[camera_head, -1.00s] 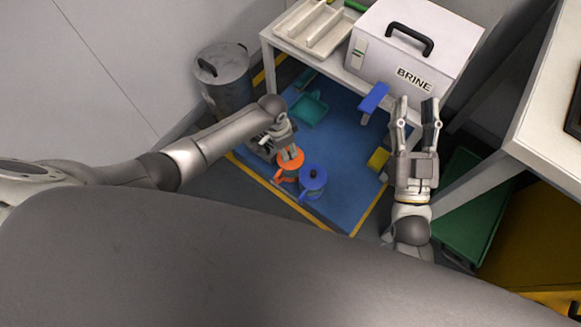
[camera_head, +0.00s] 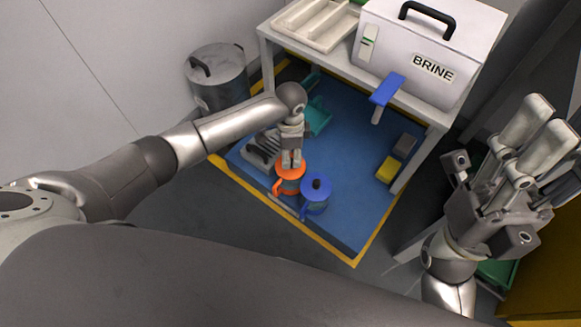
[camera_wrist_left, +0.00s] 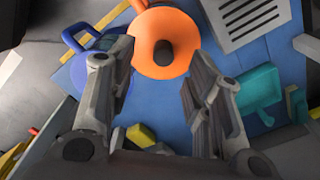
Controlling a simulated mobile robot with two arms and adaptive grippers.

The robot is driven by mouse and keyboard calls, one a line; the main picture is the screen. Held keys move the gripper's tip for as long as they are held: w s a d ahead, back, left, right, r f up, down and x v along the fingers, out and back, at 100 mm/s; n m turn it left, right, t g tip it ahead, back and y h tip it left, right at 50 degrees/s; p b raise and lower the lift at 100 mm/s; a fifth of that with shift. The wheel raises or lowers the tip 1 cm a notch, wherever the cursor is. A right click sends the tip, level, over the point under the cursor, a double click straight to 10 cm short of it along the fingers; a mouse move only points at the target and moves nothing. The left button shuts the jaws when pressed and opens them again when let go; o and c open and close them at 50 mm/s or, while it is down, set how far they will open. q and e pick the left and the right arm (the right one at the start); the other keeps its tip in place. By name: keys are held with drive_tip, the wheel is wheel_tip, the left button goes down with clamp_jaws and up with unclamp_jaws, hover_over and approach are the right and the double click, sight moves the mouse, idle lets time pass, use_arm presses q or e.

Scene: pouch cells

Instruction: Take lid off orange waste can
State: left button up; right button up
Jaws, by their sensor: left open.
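The orange waste can (camera_head: 289,186) stands upright on the blue mat, with a side handle at its left. Its round orange lid (camera_wrist_left: 184,28) has a dark knob (camera_wrist_left: 163,52) at the centre in the left wrist view. My left gripper (camera_head: 291,163) is open and points down at the lid. In the wrist view, its fingertips (camera_wrist_left: 161,55) are apart on either side of the knob; contact cannot be told. My right gripper (camera_head: 540,125) is at the right, far from the can, with its fingers apart and empty.
A blue can (camera_head: 315,196) stands close at the right of the orange one. A grey vented object (camera_head: 262,152) lies behind left. A metal bin (camera_head: 217,82) stands at the back left. A white table (camera_head: 432,110) with the BRINE box (camera_head: 425,45) stands behind the mat.

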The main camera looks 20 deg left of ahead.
sight(291, 160)
use_arm(q)
drive_tip(key=shift+w+f+b, duration=0.2)
drive_tip(key=shift+f+b, duration=1.7)
drive_tip(key=shift+f, duration=0.75)
drive_tip(key=shift+c, duration=0.3)
clamp_jaws()
